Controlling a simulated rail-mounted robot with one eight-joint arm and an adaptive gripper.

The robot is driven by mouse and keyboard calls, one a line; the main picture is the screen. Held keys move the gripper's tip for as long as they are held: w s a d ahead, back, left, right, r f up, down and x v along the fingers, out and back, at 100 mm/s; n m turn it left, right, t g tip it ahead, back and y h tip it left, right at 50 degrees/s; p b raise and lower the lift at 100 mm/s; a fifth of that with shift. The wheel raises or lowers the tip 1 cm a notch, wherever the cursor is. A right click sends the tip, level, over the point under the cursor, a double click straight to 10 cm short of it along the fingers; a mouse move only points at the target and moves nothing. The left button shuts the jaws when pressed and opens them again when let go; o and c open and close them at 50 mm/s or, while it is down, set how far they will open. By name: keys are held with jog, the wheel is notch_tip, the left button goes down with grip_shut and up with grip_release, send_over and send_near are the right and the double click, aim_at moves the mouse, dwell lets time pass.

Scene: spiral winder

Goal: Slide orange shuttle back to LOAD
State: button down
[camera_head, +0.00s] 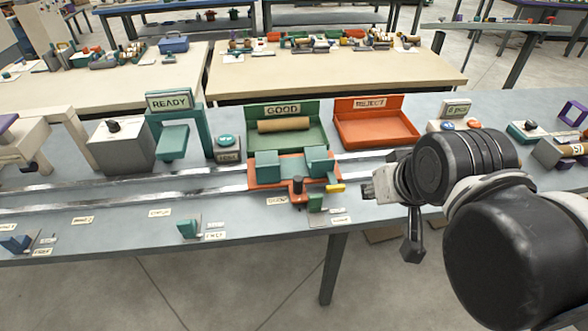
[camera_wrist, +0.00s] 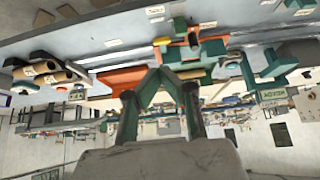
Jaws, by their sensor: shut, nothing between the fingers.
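The orange shuttle (camera_head: 257,183) sits on the metal rails at the middle of the bench in the head view. It carries teal blocks and has a dark-topped orange knob (camera_head: 297,186) on its near side. A yellow piece (camera_head: 335,188) sticks out at its right. The shuttle also shows, inverted, in the wrist view (camera_wrist: 212,39). My gripper (camera_head: 368,191) is shut and empty, to the right of the shuttle and apart from it. Its fingertips (camera_wrist: 158,76) meet in the wrist view. Small labels along the front of the rails are too small to read surely.
Behind the rails stand the green GOOD tray (camera_head: 256,112) with a tan roll (camera_head: 283,125), the orange REJECT tray (camera_head: 376,104) and the teal READY stand (camera_head: 199,133). A small green block (camera_head: 315,203) stands before the shuttle. The rails (camera_head: 120,190) left of it look clear.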

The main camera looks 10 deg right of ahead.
dwell(0.4)
jog(key=c, duration=2)
grip_release()
jog(key=shift+w+r, duration=0.1)
jog(key=shift+c, duration=0.2)
jog(key=shift+o, duration=1.3)
jog(key=shift+w+a+r, duration=0.15)
jog(key=shift+w, duration=0.15)
jog(key=o, duration=0.3)
jog(key=w, duration=0.2)
jog(key=w+a+r+g, duration=0.1)
jog(key=w, duration=0.1)
jog(key=w+a+n+g, duration=0.1)
jog(key=w, duration=0.2)
jog(key=shift+a+r, duration=0.1)
jog(key=shift+r, duration=0.1)
jog(key=shift+o, duration=0.2)
jog(key=n+g+p, duration=0.2)
jog(key=n+g, duration=0.1)
jog(key=g, duration=0.2)
send_near(298, 178)
notch_tip(298, 178, down, 12)
jog(key=shift+w+r+b, duration=0.1)
jog(key=shift+r+b, duration=0.05)
jog(key=shift+b, duration=0.2)
jog(key=shift+c, duration=0.2)
grip_shut()
